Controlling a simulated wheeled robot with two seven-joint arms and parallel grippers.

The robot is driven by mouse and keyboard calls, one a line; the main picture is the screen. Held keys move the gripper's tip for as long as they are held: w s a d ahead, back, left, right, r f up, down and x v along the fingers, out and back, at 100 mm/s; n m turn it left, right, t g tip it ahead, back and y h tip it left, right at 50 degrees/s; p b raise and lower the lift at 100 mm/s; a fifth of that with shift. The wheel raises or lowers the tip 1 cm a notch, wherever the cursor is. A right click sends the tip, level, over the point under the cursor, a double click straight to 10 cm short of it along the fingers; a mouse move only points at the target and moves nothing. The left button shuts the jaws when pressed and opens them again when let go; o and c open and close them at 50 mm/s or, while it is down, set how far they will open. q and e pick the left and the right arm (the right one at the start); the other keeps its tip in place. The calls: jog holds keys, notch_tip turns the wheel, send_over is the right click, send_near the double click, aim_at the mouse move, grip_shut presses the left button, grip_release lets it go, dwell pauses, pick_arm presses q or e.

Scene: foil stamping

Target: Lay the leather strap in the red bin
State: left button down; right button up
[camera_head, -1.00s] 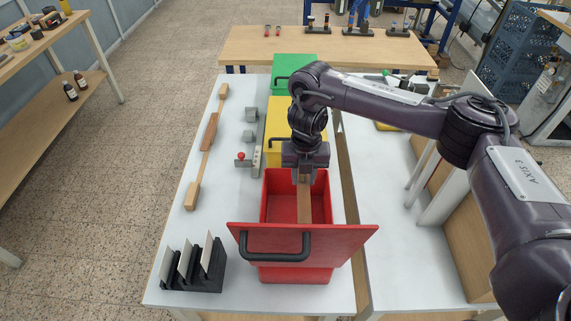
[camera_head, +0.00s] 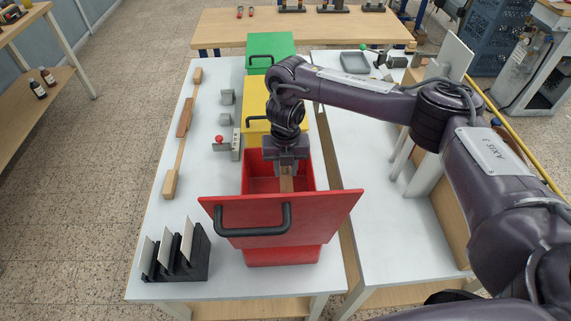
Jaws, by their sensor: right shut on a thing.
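The red bin (camera_head: 282,256) stands on the white table, open at the top, with a wide red front panel (camera_head: 330,212) and a black handle. My right gripper (camera_head: 286,171) is over the bin opening, its fingers pointing down at the bin's inside. It is shut on the brown leather strap (camera_head: 286,184), which hangs down between the bin walls. The strap's lower end is hidden behind the front panel, so I cannot tell whether it touches the bin floor. My left gripper is not in view.
A yellow bin (camera_head: 256,112) and a green bin (camera_head: 282,46) stand in line behind the red one. A black rack (camera_head: 196,262) with pale plates stands at the front left. A long wooden piece (camera_head: 182,130) lies along the left edge.

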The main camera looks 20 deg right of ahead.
notch_tip(320, 180, down, 10)
jog(key=b, duration=0.6)
jog(key=shift+r, duration=0.15)
jog(key=o, duration=1)
jog(key=shift+r, duration=0.1)
notch_tip(320, 180, up, 16)
jog(key=p, duration=1.3)
jog(key=shift+s, duration=0.1)
